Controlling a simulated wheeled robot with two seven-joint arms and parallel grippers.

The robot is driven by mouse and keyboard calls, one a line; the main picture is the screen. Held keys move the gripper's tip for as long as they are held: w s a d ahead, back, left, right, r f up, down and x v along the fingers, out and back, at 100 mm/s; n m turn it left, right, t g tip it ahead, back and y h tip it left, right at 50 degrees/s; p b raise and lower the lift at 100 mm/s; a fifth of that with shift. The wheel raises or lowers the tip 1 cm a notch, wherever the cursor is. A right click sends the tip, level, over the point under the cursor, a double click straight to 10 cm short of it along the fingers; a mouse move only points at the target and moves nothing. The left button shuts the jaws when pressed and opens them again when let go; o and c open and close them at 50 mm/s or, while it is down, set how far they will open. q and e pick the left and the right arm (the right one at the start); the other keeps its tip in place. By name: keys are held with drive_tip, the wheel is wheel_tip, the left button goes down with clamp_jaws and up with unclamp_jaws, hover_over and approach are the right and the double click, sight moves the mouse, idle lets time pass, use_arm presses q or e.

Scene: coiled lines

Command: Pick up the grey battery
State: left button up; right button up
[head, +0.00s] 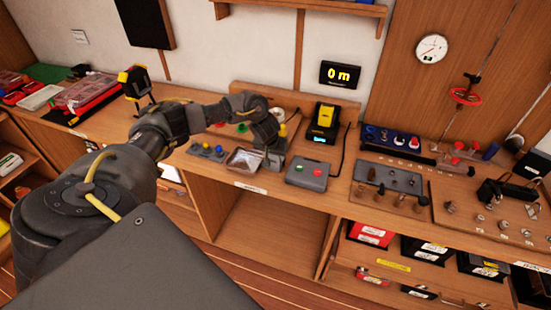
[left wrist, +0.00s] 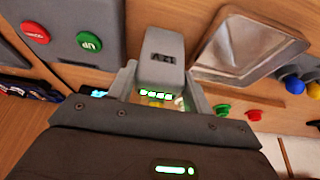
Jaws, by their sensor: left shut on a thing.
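The grey battery (left wrist: 162,52) shows in the left wrist view, a grey block marked 12V with a row of small green lights. My left gripper (left wrist: 158,92) is shut on it, one finger on each side. In the head view my left gripper (head: 273,152) points down over the bench, between the metal tray and the grey button box. The battery cannot be made out clearly there, and I cannot tell whether it touches the bench. My right gripper is not in view.
The metal tray (head: 245,160) lies just left of the gripper. The grey box (head: 307,173) with red and green buttons stands just right. A black and yellow device (head: 323,125) with a lit display stands behind. Open shelving lies below the bench's front edge.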

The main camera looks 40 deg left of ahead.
use_arm(q)
drive_tip(key=shift+w+r, duration=0.1)
drive_tip(key=shift+r, duration=0.05)
drive_tip(key=shift+r, duration=0.25)
drive_tip(key=r, duration=0.1)
drive_tip(key=r+b, duration=0.1)
drive_tip(key=shift+s+a+r, duration=0.15)
drive_tip(key=shift+s+r, duration=0.05)
drive_tip(key=shift+r, duration=0.2)
drive_tip(key=s+a+r, duration=0.1)
drive_tip(key=s+r, duration=0.2)
drive_tip(key=s, duration=0.1)
drive_tip(key=s+a+r+p, duration=0.1)
drive_tip(key=s+r, duration=0.2)
drive_tip(key=s, duration=0.1)
drive_tip(key=s+a+r, duration=0.2)
drive_tip(key=s+r, duration=0.1)
drive_tip(key=s, duration=0.2)
drive_tip(key=shift+r, duration=0.2)
